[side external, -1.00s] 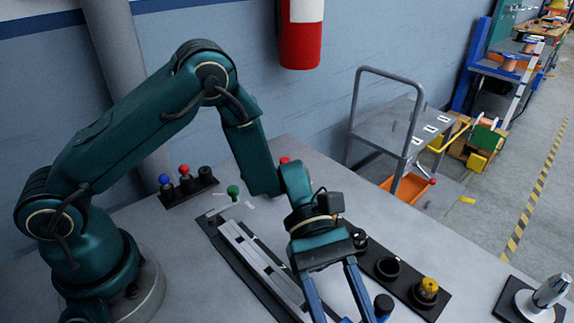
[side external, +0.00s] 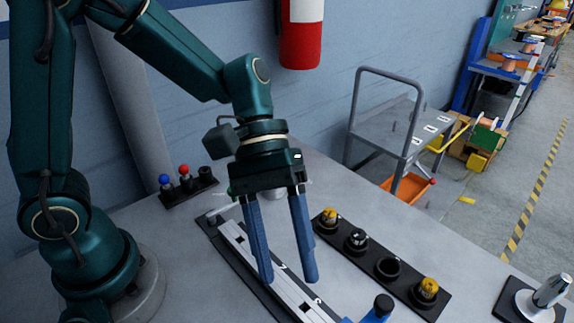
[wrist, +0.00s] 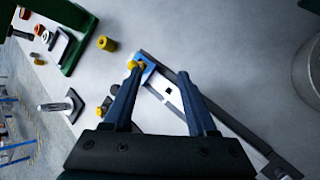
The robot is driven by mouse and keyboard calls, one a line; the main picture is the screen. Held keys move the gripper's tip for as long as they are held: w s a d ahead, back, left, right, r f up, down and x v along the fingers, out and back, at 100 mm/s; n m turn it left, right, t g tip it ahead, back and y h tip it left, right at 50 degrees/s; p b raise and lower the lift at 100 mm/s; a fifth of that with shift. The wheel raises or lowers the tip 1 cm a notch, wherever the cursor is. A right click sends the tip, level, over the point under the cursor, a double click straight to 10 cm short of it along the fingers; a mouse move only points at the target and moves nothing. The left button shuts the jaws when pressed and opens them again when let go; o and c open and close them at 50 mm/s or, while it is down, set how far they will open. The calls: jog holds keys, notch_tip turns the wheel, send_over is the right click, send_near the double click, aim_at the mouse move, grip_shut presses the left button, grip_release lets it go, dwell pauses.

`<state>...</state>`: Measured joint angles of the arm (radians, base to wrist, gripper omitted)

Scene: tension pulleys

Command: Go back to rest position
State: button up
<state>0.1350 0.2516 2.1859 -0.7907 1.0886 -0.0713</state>
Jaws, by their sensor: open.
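My gripper (side external: 290,280) is open and empty, its two blue fingers pointing down above the light metal rail (side external: 270,268) on its dark base. In the wrist view the open fingers (wrist: 158,95) show, with the rail (wrist: 166,90) running between and beyond them. A blue part (side external: 378,308) with a black knob stands at the rail's near end. It also shows in the wrist view (wrist: 147,72), where something yellow sits close to a fingertip.
A black holder (side external: 405,285) with yellow-topped and black pieces lies right of the rail. A small rack (side external: 190,192) with blue, red and black knobs stands at the back left. A metal spindle on a black base (side external: 543,295) stands far right. A grey cart (side external: 395,125) stands beyond the table.

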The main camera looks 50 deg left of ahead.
jog(key=s+a+r+m+t+y, duration=0.1)
jog(key=a+r+m+t+y, duration=0.1)
jog(key=a, duration=0.5)
jog(key=s+a+r+m+t+y, duration=0.1)
jog(key=a+r+m+t+y, duration=0.1)
jog(key=a+t+y, duration=0.3)
jog(key=a+m+t, duration=0.1)
jog(key=a, duration=0.2)
jog(key=shift+s+r+t+y, duration=0.2)
jog(key=shift+s+t+y, duration=0.1)
jog(key=shift+t, duration=0.1)
dwell(0.4)
